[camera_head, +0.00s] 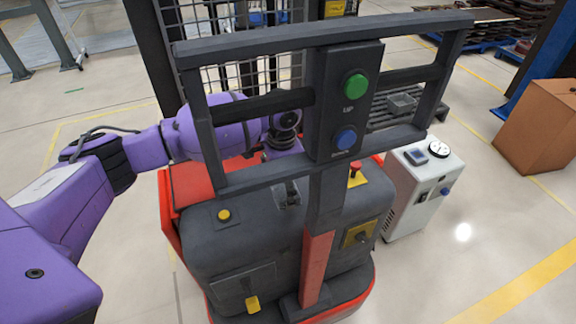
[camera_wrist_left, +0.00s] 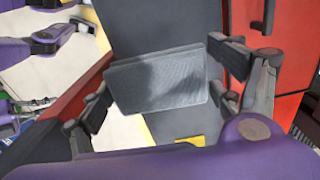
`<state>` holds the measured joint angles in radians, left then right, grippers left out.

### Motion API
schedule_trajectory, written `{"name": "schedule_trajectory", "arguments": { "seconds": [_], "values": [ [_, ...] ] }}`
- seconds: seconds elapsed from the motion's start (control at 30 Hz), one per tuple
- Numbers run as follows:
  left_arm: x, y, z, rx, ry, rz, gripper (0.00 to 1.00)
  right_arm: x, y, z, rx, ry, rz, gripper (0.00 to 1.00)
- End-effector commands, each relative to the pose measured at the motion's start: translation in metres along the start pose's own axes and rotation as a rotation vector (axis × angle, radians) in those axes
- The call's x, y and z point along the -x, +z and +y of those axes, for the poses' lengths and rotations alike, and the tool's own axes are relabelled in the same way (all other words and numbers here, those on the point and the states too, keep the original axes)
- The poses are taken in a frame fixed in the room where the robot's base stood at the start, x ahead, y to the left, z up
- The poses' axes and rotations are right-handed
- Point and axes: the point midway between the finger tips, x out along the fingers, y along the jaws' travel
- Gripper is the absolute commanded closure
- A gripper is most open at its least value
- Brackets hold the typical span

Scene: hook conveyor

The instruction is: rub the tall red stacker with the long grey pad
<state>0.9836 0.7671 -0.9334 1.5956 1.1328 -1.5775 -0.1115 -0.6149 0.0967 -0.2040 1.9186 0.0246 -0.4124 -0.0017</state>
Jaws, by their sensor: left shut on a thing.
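The tall red stacker (camera_head: 184,186) stands in the middle of the head view, with a dark grey body cover and a dark handle frame. My left arm reaches in behind this frame, and my left gripper (camera_head: 289,192) points down at the top of the body, partly hidden by the bars. In the left wrist view the gripper (camera_wrist_left: 160,88) is shut on the grey pad (camera_wrist_left: 158,80), with one finger at each end. The stacker's dark and red surfaces (camera_wrist_left: 282,75) lie behind the pad. I cannot tell whether the pad touches them. My right gripper is not in view.
The handle frame (camera_head: 330,180) with a green and a blue button stands close in front of my left wrist. A white box-shaped unit (camera_head: 415,195) stands right of the stacker, and a brown carton (camera_head: 540,128) farther right. The floor at front right is clear.

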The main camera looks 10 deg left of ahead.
Motion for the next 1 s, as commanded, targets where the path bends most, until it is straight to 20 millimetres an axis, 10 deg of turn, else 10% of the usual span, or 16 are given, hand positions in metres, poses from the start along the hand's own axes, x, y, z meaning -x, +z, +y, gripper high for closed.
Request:
{"name": "schedule_trajectory", "arguments": {
  "seconds": [1.0],
  "values": [
    [0.031, -0.004, -0.011, 0.003, 0.000, 0.001, 0.48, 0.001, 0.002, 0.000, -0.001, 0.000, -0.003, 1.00]
  ]
}}
